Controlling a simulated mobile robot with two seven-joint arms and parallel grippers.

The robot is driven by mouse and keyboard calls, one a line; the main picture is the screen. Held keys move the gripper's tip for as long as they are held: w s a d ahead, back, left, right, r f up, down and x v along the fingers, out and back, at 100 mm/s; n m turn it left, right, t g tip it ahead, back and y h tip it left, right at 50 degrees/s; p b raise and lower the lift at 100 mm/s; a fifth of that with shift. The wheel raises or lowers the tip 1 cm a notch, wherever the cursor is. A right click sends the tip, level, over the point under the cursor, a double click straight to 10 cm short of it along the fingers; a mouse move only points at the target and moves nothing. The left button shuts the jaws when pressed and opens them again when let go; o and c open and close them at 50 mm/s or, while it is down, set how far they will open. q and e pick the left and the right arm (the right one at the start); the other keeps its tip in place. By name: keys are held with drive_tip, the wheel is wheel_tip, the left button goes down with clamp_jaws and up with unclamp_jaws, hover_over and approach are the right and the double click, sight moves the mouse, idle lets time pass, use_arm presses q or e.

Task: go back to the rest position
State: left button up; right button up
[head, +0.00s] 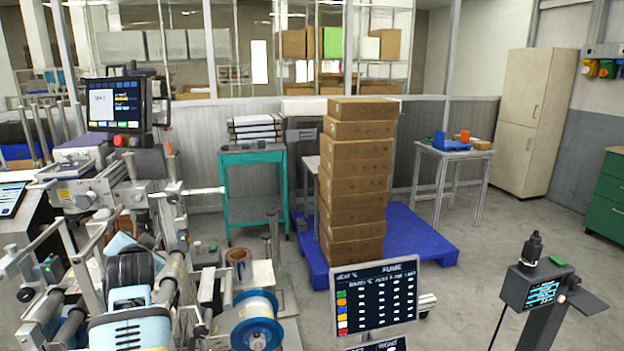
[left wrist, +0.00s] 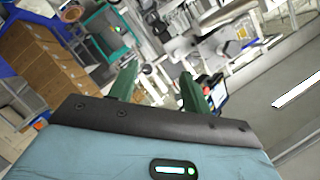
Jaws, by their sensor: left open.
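My left gripper (left wrist: 158,69) shows in the left wrist view with its two green fingers apart and nothing between them. The wrist view is tilted, with the machine and its screen beyond the fingers. In the head view a light-blue and black part of my left arm shows at the lower left, in front of the machine; I cannot make out its fingertips there. My right gripper is in neither view.
The film machine (head: 110,190) fills the left side. A blue-flanged reel (head: 257,334) and a brown roll (head: 238,256) are near it. Stacked boxes (head: 352,190) stand on a blue pallet (head: 425,240). A display board (head: 375,300) and a black stand (head: 535,290) are in front. Floor is clear between pallet and stand.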

use_arm(q)
drive_tip(key=s+d+f+h, duration=0.1)
drive_tip(key=s+d+f, duration=0.1)
drive_tip(key=s+f, duration=0.5)
drive_tip(key=s+d+f+h, duration=0.2)
drive_tip(key=s+d+f, duration=0.15)
drive_tip(key=f, duration=0.75)
drive_tip(key=s+d+f+h, duration=0.1)
drive_tip(key=s+d+f, duration=0.1)
drive_tip(key=s+f, duration=0.5)
drive_tip(key=s+d+f+g+h, duration=0.1)
drive_tip(key=s+d+f, duration=0.2)
drive_tip(key=s, duration=0.5)
drive_tip(key=s+d+f+n+g+h, duration=0.1)
drive_tip(key=s+d+f, duration=0.3)
drive_tip(key=s, duration=0.5)
drive_tip(key=s+d+f+g+h, duration=0.1)
drive_tip(key=s+d+f+h, duration=0.2)
drive_tip(key=s+f, duration=0.3)
drive_tip(key=s, duration=0.2)
drive_tip(key=shift+s+d+f+n+g, duration=0.25)
drive_tip(key=shift+s+d+n+g, duration=0.05)
drive_tip(key=shift+s+d+n, duration=0.1)
